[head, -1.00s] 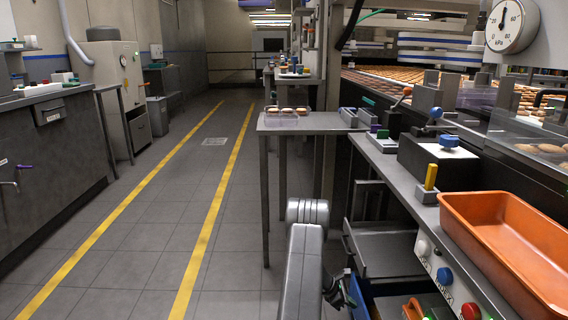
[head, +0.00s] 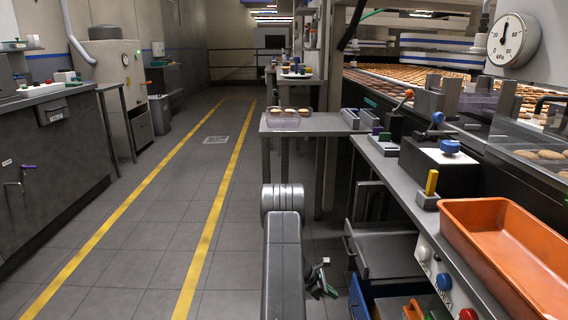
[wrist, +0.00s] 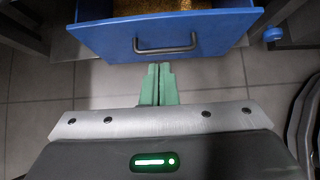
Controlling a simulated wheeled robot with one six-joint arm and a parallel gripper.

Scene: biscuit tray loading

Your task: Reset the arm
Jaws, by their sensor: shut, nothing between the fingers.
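My gripper shows in the wrist view with its two green fingers (wrist: 158,70) pressed together and nothing between them. In the head view my gripper (head: 322,280) is small and partly hidden behind my grey arm, low over the floor and left of the blue drawer (head: 358,298). In the wrist view the blue drawer (wrist: 180,35) stands open just beyond the fingertips. Its grey handle (wrist: 166,47) is close to them, but the gripper is not holding it. Something golden-brown lies inside the drawer.
An orange tray (head: 490,215) lies on the counter at right, near a yellow-handled part (head: 431,182) and coloured buttons (head: 444,282). A grey drawer (head: 385,250) stands open below. A side table (head: 330,122) bears biscuits in a clear tray. The aisle floor (head: 130,220) at left is clear.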

